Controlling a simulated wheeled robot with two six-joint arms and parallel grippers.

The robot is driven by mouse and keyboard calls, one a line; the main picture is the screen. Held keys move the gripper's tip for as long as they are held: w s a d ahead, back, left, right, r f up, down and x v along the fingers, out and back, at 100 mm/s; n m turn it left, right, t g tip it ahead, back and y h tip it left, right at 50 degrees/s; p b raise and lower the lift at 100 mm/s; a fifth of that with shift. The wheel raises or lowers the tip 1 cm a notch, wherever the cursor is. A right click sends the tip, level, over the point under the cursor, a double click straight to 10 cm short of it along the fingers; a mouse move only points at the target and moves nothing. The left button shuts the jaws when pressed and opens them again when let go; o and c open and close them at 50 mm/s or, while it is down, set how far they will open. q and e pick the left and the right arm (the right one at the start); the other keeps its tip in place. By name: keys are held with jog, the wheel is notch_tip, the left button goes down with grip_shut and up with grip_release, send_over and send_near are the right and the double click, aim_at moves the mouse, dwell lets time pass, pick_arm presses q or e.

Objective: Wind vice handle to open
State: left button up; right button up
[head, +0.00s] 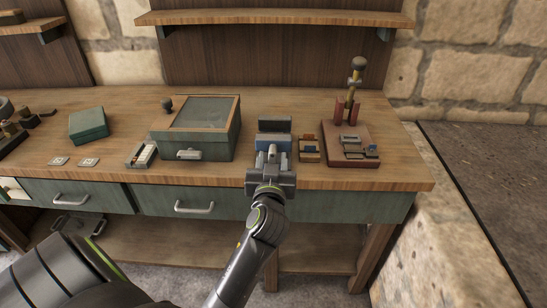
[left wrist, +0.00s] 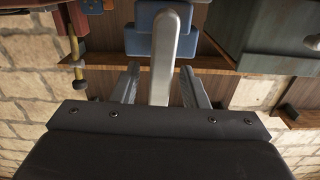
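The blue vice (head: 274,126) stands at the front edge of the wooden bench, right of the green box. In the left wrist view, which is upside down, its blue body (left wrist: 150,40) is at the top. A pale grey bar (left wrist: 170,50), seemingly the vice handle, extends from it toward the camera. My left gripper (head: 271,160) is at the front of the vice. In the left wrist view its two fingers (left wrist: 160,76) stand either side of the bar, with gaps showing on both sides. The gripper hides the vice's lower front. My right gripper is not in view.
A green box with a glass lid (head: 205,113) stands left of the vice. A small yellow and dark block (head: 309,149) and a red-brown base (head: 352,159) with a brass-coloured upright (head: 355,78) are to its right. Green drawers (head: 195,208) lie below the bench top.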

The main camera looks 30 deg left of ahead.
pick_arm(q)
jog(key=c, duration=0.4)
grip_shut()
jog(key=shift+n+b, duration=0.3)
jog(key=shift+b, duration=0.15)
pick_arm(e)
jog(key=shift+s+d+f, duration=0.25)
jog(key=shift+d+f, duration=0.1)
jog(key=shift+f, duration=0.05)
pick_arm(q)
grip_release()
jog(key=o, duration=0.4)
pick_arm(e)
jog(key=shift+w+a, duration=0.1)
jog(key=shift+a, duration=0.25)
pick_arm(q)
jog(key=shift+s+f, duration=0.1)
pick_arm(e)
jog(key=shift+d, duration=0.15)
